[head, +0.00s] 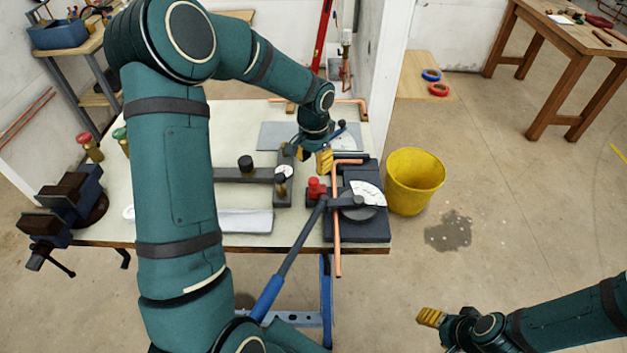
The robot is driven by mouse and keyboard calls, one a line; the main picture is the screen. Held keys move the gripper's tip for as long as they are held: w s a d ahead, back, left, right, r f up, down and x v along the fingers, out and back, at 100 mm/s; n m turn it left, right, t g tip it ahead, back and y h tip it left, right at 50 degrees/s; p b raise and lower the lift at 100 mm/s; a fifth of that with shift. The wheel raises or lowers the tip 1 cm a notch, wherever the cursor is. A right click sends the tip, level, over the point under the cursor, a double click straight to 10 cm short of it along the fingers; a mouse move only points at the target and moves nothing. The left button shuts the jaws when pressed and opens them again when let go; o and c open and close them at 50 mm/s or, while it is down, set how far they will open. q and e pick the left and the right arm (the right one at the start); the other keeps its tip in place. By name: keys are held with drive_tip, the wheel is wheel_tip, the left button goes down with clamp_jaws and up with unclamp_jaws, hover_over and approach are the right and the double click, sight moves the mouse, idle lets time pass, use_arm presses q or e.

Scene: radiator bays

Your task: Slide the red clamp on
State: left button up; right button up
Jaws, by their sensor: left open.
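A small red block (316,189), which looks like the red clamp, sits on the dark pipe bender (370,229) at the right end of the workbench. It is just left of an upright-running copper pipe (337,240) that lies along the bender and sticks out past the bench's front edge. My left gripper (314,160) is above and behind the red block, pointing down, open and apart from it. Its fingers are partly hidden by its own wrist. My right gripper (432,317) is low at the right over the floor, far from the bench; its finger gap does not show.
The bender's long blue-handled lever (284,262) reaches out over the front edge. A dark measuring frame (240,174) lies left of the bender, and a vise (66,205) is at the left end. A yellow bucket (413,181) stands right of the bench; floor beyond is mostly clear.

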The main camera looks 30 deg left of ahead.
sight(314, 180)
use_arm(q)
wheel_tip(314, 180, down, 8)
drive_tip(key=shift+r, duration=0.15)
idle(0.3)
clamp_jaws()
